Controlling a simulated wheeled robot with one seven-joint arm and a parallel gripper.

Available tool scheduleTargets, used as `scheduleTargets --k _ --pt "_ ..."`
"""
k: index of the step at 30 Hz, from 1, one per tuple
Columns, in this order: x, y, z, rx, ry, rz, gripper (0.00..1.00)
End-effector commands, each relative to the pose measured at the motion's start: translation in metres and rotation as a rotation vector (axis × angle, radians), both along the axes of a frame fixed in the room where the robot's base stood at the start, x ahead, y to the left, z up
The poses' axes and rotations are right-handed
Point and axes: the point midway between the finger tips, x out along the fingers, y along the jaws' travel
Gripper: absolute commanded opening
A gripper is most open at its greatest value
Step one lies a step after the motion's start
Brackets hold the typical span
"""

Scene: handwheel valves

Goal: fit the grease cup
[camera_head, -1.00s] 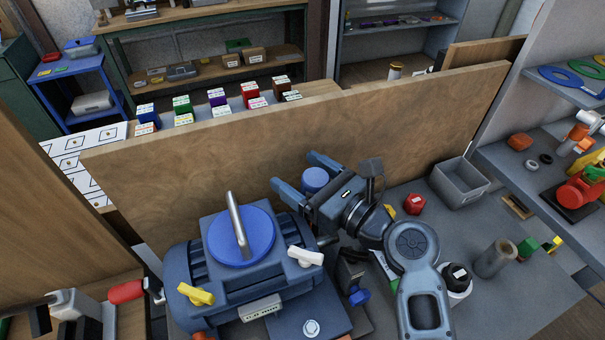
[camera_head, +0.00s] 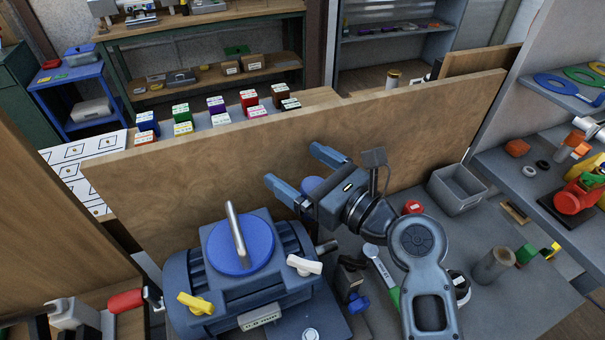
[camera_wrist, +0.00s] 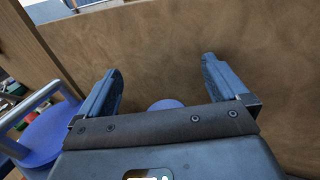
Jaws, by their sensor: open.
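A blue round-topped cup (camera_head: 311,185), which may be the grease cup, stands behind the motor-like machine (camera_head: 245,275). My gripper (camera_head: 292,164) is open, its two blue fingers pointing to the upper left, above and in front of the cup. In the wrist view the top of the cup (camera_wrist: 166,104) shows low between the spread fingers, partly hidden by the gripper body. Nothing is held between the fingers (camera_wrist: 160,64). The machine has a large blue disc with an upright bar (camera_head: 240,245) on top.
A wooden board (camera_head: 300,135) stands close behind the gripper. To the right are a grey bin (camera_head: 458,188), a red nut-like piece (camera_head: 412,207) and a grey cylinder (camera_head: 493,266). A green-handled tool (camera_head: 392,294) lies beside my arm.

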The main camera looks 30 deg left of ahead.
Motion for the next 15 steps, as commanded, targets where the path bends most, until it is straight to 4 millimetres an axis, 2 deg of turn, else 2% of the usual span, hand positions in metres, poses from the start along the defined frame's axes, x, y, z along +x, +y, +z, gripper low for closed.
scheduleTargets --k 15 --pt "0.000 0.000 0.033 0.001 -0.001 0.000 1.00"
